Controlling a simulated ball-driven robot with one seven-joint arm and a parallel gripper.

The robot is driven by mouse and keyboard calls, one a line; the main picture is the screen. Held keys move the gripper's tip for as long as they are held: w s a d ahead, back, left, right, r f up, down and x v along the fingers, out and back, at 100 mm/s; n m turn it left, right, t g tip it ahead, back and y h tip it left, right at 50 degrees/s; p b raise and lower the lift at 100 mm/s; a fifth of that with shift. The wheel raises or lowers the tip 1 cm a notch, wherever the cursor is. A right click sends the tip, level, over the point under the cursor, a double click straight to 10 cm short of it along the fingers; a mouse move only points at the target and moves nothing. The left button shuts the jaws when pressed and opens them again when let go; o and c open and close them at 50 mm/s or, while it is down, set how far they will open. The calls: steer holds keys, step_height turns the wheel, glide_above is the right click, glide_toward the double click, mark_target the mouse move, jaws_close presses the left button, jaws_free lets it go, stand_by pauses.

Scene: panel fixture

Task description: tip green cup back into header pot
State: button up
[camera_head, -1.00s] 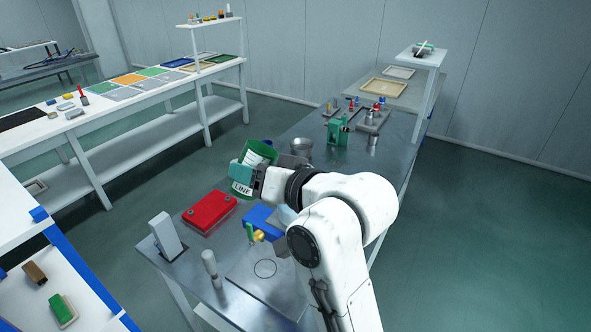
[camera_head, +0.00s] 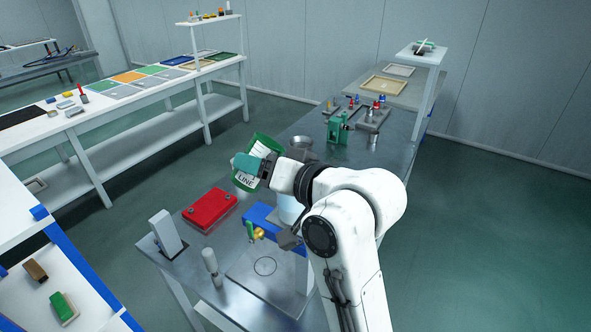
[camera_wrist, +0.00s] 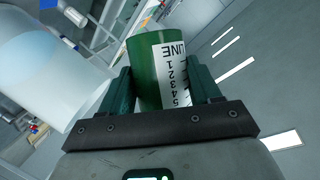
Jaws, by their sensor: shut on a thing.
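My gripper (camera_head: 249,166) is shut on the green cup (camera_head: 267,142), which has a white scale label reading "LINE". The cup is held above the bench and tilted in the head view. In the wrist view the cup (camera_wrist: 144,72) sits between my two dark green fingers (camera_wrist: 160,90); its contents cannot be seen. A pale translucent pot (camera_head: 289,208), seemingly the header pot, stands beside a blue block (camera_head: 259,215) with a brass tap, partly hidden by my arm. The pot (camera_wrist: 45,75) also shows large at left in the wrist view, apart from the cup.
A red box (camera_head: 209,209) lies on the steel bench left of the blue block. A grey upright post (camera_head: 163,232) and a small cylinder-topped peg (camera_head: 211,262) stand nearer. A metal cup (camera_head: 300,145) and a green fixture (camera_head: 337,128) stand behind my gripper.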

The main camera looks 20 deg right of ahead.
steer(key=shift+d+r+m+t+y, duration=0.1)
steer(key=shift+r+m+t+y, duration=0.45)
steer(key=shift+m, duration=0.65)
stand_by(1.1)
steer(key=shift+f+m+y+b, duration=0.25)
steer(key=shift+m+b, duration=0.45)
steer(key=shift+b, duration=0.7)
stand_by(0.6)
steer(key=shift+r+m+t+b, duration=0.25)
steer(key=shift+r+m+b, duration=0.1)
steer(key=shift+m+b, duration=0.2)
stand_by(1.2)
steer(key=shift+d+r+m+t+y, duration=0.35)
steer(key=shift+d+m, duration=0.2)
steer(key=shift+m, duration=0.3)
stand_by(1.1)
